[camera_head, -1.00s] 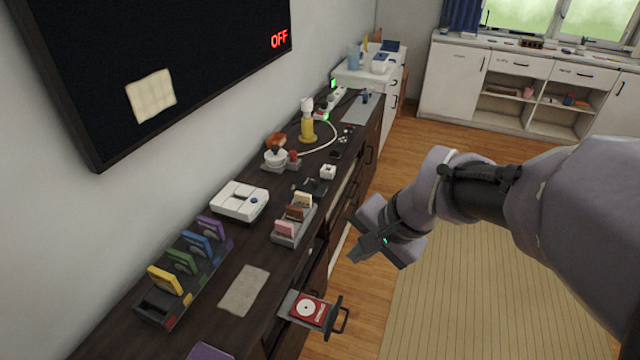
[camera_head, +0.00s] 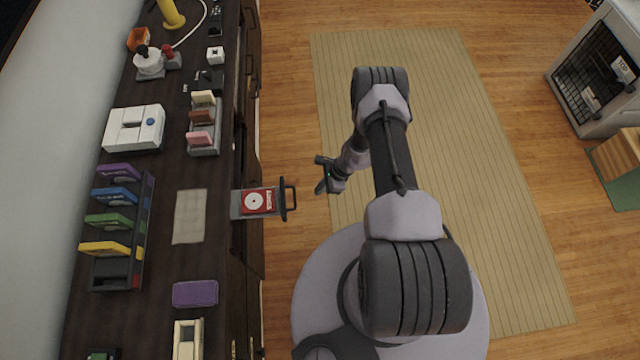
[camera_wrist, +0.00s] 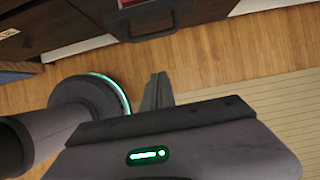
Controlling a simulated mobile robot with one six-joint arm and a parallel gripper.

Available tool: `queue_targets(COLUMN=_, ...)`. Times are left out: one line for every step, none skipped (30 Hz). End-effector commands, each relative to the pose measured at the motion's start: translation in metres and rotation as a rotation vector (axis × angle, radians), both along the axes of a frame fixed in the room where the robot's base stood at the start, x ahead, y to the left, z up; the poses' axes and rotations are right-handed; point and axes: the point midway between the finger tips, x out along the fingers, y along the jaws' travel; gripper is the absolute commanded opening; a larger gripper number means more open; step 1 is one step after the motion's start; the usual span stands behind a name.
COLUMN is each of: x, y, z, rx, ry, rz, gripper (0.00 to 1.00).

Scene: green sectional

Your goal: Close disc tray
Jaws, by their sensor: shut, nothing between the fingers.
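The disc tray (camera_head: 240,205) sticks out to the right from the dark cabinet in the head view. A red case with a white disc picture (camera_head: 257,201) lies on it, and a dark handle (camera_head: 289,198) is at its outer end. My gripper (camera_head: 320,188) is shut and empty, to the right of the handle with a gap between them. In the wrist view the gripper's fingers (camera_wrist: 158,92) show pressed together below the tray handle (camera_wrist: 150,22), apart from it. The tray's inner end is hidden by the cabinet top.
The cabinet top (camera_head: 215,260) holds a rack of coloured cases (camera_head: 120,225), a white device (camera_head: 134,128), a small card holder (camera_head: 205,130) and a purple case (camera_head: 195,293). Wooden floor and a beige mat (camera_head: 450,130) lie to the right.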

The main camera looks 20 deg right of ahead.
Motion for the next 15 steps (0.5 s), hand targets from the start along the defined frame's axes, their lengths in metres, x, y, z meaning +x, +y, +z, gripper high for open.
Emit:
queue_targets(x=0.001, y=0.005, z=-0.014, rx=0.0, ry=0.0, rz=0.004, gripper=0.0)
queue_targets(x=0.002, y=0.008, z=-0.02, rx=0.0, ry=0.0, rz=0.004, gripper=0.0)
queue_targets(x=0.003, y=0.012, z=-0.027, rx=0.0, ry=0.001, rz=0.003, gripper=0.0)
queue_targets(x=0.004, y=0.014, z=-0.034, rx=0.0, ry=0.0, rz=0.002, gripper=0.0)
queue_targets(x=0.004, y=0.017, z=-0.039, rx=0.0, ry=0.001, rz=0.003, gripper=0.0)
queue_targets(x=0.006, y=0.02, z=-0.046, rx=0.0, ry=0.0, rz=0.002, gripper=0.0)
queue_targets(x=0.007, y=0.024, z=-0.047, rx=0.0, ry=0.0, rz=0.004, gripper=0.0)
queue_targets(x=0.01, y=0.03, z=-0.043, rx=0.0, ry=-0.001, rz=0.004, gripper=0.0)
queue_targets(x=0.012, y=0.036, z=-0.04, rx=0.0, ry=-0.001, rz=0.005, gripper=0.0)
queue_targets(x=0.012, y=0.041, z=-0.039, rx=0.0, ry=0.0, rz=0.004, gripper=0.0)
queue_targets(x=0.013, y=0.045, z=-0.039, rx=0.0, ry=0.0, rz=0.005, gripper=0.0)
queue_targets(x=0.015, y=0.049, z=-0.038, rx=0.0, ry=0.0, rz=0.004, gripper=0.0)
queue_targets(x=0.016, y=0.051, z=-0.037, rx=0.0, ry=0.0, rz=0.004, gripper=0.0)
queue_targets(x=0.016, y=0.053, z=-0.036, rx=0.0, ry=0.0, rz=0.004, gripper=0.0)
queue_targets(x=0.017, y=0.055, z=-0.036, rx=0.0, ry=-0.001, rz=0.004, gripper=0.0)
